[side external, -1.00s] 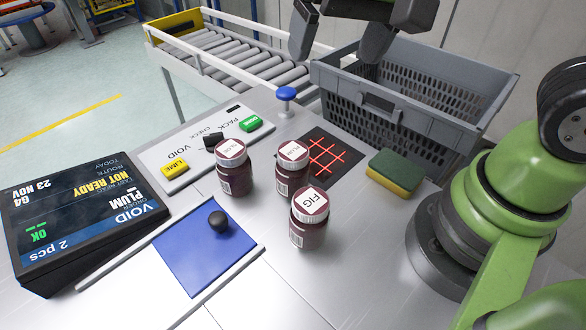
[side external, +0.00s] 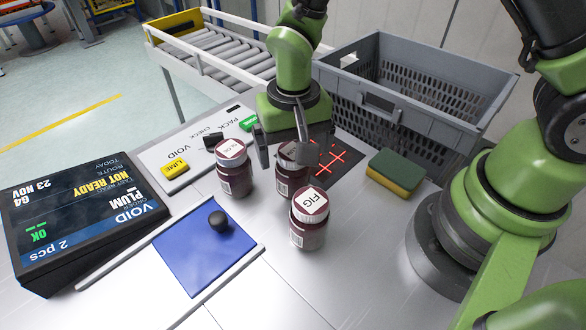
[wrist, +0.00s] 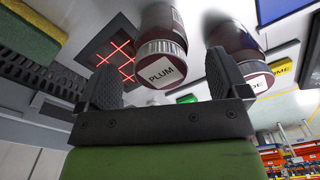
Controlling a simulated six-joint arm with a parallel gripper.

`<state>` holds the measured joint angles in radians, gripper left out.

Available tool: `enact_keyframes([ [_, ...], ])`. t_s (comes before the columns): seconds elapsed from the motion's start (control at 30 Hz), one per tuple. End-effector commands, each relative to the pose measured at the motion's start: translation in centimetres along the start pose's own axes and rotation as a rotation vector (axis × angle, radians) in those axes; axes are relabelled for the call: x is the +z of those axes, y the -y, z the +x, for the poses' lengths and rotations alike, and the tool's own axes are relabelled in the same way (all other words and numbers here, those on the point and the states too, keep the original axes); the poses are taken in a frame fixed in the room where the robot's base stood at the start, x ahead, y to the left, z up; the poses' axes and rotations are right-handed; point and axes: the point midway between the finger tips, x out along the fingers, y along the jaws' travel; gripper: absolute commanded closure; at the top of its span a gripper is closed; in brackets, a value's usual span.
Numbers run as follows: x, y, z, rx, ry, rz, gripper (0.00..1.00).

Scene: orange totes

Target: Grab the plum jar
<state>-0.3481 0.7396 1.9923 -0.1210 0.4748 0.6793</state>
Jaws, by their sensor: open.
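The plum jar (side external: 290,184) stands upright in the middle of a cluster of three dark red jars, its lid partly hidden by a finger of mine. In the wrist view its lid label reads PLUM (wrist: 161,70), and it sits between and beyond my two fingers. My gripper (side external: 283,152) is open and points down at the plum jar's lid; the wrist view also shows its fingers spread (wrist: 164,82). I cannot tell whether a finger touches the jar. The fig jar (side external: 309,222) stands in front, and another jar (side external: 235,172) stands close on the left.
A grey crate (side external: 430,125) stands behind. A green and yellow sponge (side external: 396,174) lies right, near a dark pad with a red grid (side external: 335,158). A display (side external: 80,220) and a blue plate with a black knob (side external: 205,258) are left. The front table is clear.

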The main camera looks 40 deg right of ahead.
Motion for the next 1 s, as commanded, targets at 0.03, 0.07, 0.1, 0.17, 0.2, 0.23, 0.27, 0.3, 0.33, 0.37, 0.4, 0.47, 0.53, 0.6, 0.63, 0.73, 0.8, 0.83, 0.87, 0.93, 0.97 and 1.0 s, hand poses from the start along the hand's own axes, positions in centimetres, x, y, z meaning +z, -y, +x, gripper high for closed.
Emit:
enact_keyframes([
  [0.03, -0.1, 0.0, 0.9, 0.003, 0.003, 0.001, 0.07],
  [0.07, -0.2, 0.0, 1.3, 0.003, 0.003, 0.002, 0.07],
  [0.1, -0.2, 0.0, 1.9, 0.002, 0.003, 0.002, 0.07],
  [0.17, -0.2, 0.1, 2.6, 0.001, 0.003, 0.001, 0.07],
  [0.2, -0.2, 0.1, 3.0, 0.000, 0.002, 0.001, 0.07],
  [0.23, -0.2, 0.1, 3.2, 0.000, 0.002, 0.001, 0.07],
  [0.27, -0.2, 0.1, 3.3, -0.001, 0.001, 0.001, 0.07],
  [0.3, -0.2, 0.1, 3.4, -0.002, 0.001, 0.001, 0.07],
  [0.33, -0.2, 0.1, 3.4, -0.002, 0.000, 0.001, 0.07],
  [0.37, -0.2, 0.1, 3.4, -0.003, 0.000, 0.001, 0.07],
  [0.4, -0.2, 0.1, 3.4, -0.003, 0.000, 0.001, 0.07],
  [0.47, -0.2, 0.1, 3.3, -0.003, 0.000, 0.001, 0.07],
  [0.53, -0.2, 0.1, 3.3, -0.003, 0.000, 0.001, 0.17],
  [0.6, -0.2, 0.1, 3.3, -0.003, 0.000, 0.001, 0.33],
  [0.63, -0.2, 0.1, 3.3, -0.003, 0.000, 0.001, 0.40],
  [0.73, -0.2, 0.1, 3.3, -0.003, 0.000, 0.001, 0.62],
  [0.8, -0.2, 0.1, 3.3, -0.003, -0.001, 0.000, 0.73],
  [0.83, -0.2, 0.1, 3.3, -0.003, -0.001, 0.000, 0.73],
  [0.87, -0.2, 0.1, 3.3, -0.003, -0.001, 0.000, 0.73],
  [0.93, -0.2, 0.1, 3.3, -0.003, -0.001, 0.000, 0.73],
  [0.97, -0.2, 0.1, 3.3, -0.003, -0.001, 0.000, 0.73],
  [1.0, -0.2, 0.1, 3.2, -0.004, -0.001, 0.000, 0.73],
])
